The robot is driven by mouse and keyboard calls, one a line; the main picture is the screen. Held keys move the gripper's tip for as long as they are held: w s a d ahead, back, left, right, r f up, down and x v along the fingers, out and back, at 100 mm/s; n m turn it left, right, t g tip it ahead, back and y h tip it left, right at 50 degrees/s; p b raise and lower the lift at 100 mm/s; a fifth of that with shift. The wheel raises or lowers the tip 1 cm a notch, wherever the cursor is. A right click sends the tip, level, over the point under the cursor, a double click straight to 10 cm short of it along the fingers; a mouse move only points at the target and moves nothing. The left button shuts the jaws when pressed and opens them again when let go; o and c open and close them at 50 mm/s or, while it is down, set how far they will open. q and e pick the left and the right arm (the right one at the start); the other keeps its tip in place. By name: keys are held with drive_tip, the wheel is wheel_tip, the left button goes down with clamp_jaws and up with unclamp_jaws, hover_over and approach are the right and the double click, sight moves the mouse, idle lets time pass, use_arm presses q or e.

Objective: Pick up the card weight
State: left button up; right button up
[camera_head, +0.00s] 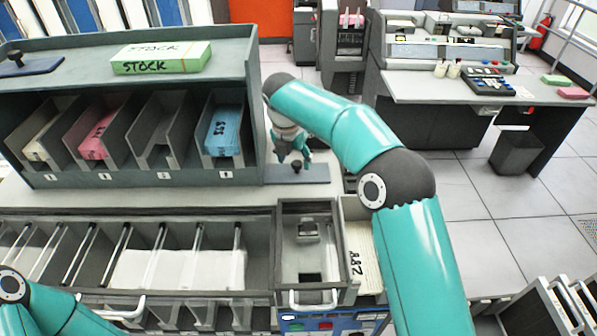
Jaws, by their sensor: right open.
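A card weight, a flat dark grey plate with a small black knob (318,175), lies on the grey surface just right of the card rack. My right gripper (294,160) is open and points down right over it, with its fingertips around or just above the knob. I cannot tell whether they touch it. A similar dark plate with a knob (30,67) lies on top of the rack at the far left. Only part of my left arm shows at the bottom left; its gripper is outside the view.
The rack (120,179) holds card stacks in numbered slots, including a blue one (224,132) and a pink one (97,135). A green STOCK block (160,58) lies on top. In front are a slotted tray (130,213) and a grey bin (284,209).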

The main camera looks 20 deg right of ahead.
sight(297, 163)
drive_tip(key=x, duration=0.2)
drive_tip(key=p+x, duration=0.1)
drive_tip(key=x, duration=0.1)
drive_tip(key=shift+w+d+r, duration=0.15)
drive_tip(key=shift+w+d, duration=0.15)
drive_tip(key=shift+r, duration=0.1)
clamp_jaws()
